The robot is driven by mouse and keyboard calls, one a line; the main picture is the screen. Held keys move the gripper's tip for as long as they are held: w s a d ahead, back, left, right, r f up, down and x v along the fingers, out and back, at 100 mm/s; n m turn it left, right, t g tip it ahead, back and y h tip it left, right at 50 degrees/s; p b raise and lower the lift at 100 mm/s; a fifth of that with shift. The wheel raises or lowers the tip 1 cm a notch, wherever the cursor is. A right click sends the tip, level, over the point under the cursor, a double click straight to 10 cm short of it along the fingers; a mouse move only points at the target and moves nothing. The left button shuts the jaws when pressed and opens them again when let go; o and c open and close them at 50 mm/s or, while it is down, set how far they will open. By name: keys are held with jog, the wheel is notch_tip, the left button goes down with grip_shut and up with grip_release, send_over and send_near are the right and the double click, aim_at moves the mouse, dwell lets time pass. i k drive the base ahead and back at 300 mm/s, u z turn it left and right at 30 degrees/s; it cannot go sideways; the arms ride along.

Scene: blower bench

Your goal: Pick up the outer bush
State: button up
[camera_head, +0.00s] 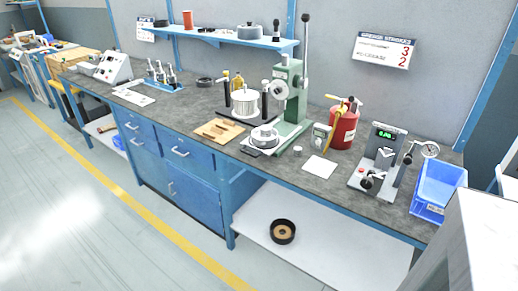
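I cannot tell for sure which part is the outer bush. A small pale cylindrical piece (298,150) stands on the bench top, right of the green press base. A wooden board (220,131) with several small slots or parts lies left of the press. A round silver part (264,136) sits on the base of the green arbor press (291,95). A white finned cylinder (244,104) stands in a dark fixture behind it. A black ring with a tan centre (283,231) lies on the lower shelf. My gripper is not in view.
The grey bench top (335,180) has bare room along its front edge. A red grease container (343,126), a gauge stand (380,160) and a blue bin (437,190) crowd the right. A wall shelf (225,35) hangs above. The floor in front is clear.

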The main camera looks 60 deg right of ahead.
aim_at(265, 131)
jog(key=z, duration=4.45)
jog(key=i, duration=0.1)
jog(key=u, duration=3)
jog(key=k, duration=1.1)
jog(key=z, duration=0.25)
jog(key=i, duration=1)
